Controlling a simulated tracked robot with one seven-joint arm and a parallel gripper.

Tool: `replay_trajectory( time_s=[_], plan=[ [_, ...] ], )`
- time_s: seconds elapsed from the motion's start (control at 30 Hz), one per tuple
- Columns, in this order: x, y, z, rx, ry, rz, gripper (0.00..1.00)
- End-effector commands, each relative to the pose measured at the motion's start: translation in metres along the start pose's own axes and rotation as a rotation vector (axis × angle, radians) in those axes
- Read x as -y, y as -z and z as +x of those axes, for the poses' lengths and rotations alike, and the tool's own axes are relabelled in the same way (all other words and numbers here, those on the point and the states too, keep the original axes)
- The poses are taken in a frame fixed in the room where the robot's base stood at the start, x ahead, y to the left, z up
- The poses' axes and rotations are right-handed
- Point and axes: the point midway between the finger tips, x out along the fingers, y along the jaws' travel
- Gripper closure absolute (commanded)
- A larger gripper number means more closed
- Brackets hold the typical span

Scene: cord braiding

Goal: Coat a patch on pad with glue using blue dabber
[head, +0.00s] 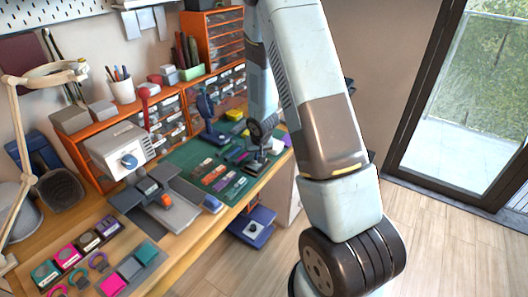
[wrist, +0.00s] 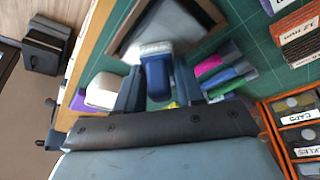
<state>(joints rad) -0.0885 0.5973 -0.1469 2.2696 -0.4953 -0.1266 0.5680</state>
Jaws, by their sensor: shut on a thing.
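My gripper (wrist: 158,86) is shut on the blue dabber (wrist: 157,76), one finger on each side of it. The dabber's pale grey end points away from the wrist, toward a grey pad in a dark frame (wrist: 204,12). In the wrist view the dabber's end overlaps the pad's near edge; I cannot tell whether it touches. No glue patch can be made out on the pad. In the head view my gripper (head: 257,158) is low over the far right of the green mat, and the dabber is too small to make out there.
Pink, green and blue items (wrist: 218,74) lie close right of the dabber, and a white rounded object (wrist: 103,90) lies left. Orange drawers (wrist: 268,112) stand at the right. In the head view, a lamp (head: 45,75) and a grey machine (head: 118,148) stand left on the crowded bench.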

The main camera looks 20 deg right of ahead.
Motion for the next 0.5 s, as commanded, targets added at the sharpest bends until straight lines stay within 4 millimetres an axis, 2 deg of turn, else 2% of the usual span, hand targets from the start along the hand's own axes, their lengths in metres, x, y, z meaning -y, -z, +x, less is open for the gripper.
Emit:
replay_trajectory(
  time_s=[0.23,0.5],
  plan=[
    [0.015,-0.011,-0.005,0.0,0.001,-0.002,0.87],
    [0.02,-0.015,-0.007,0.0,0.0,-0.001,0.87]
  ],
)
